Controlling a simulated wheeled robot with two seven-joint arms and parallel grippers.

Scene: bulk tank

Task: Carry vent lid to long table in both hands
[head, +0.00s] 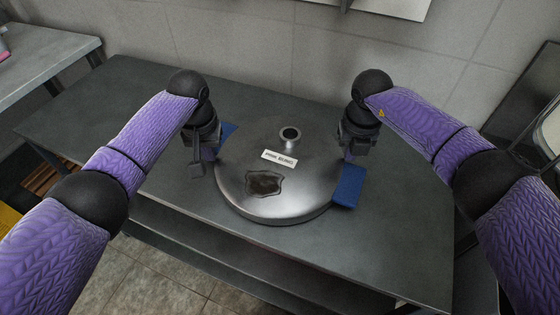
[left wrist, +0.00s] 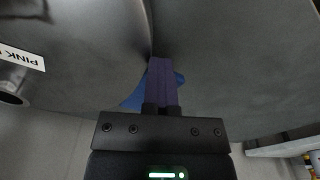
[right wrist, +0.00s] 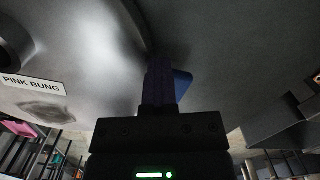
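The vent lid (head: 265,205) is a round, domed steel disc with a dark patch, a central round fitting and a white label. It lies on the grey table (head: 380,245). The label reads "PINK BUNG" in the right wrist view (right wrist: 33,83). My left gripper (head: 197,172) is at the lid's left edge, and my right gripper (head: 347,158) is at its right edge. In the left wrist view the fingers (left wrist: 163,75) look closed together beside the rim. The right wrist view shows the same for the right fingers (right wrist: 158,75). Nothing shows between either pair; exact contact is hidden.
Something flat and blue shows beside the lid at right (head: 348,187) and behind my left gripper (head: 227,131). Another grey table (head: 45,65) stands at the far left. A tiled wall (head: 240,50) runs behind. The table is clear to the left and front right.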

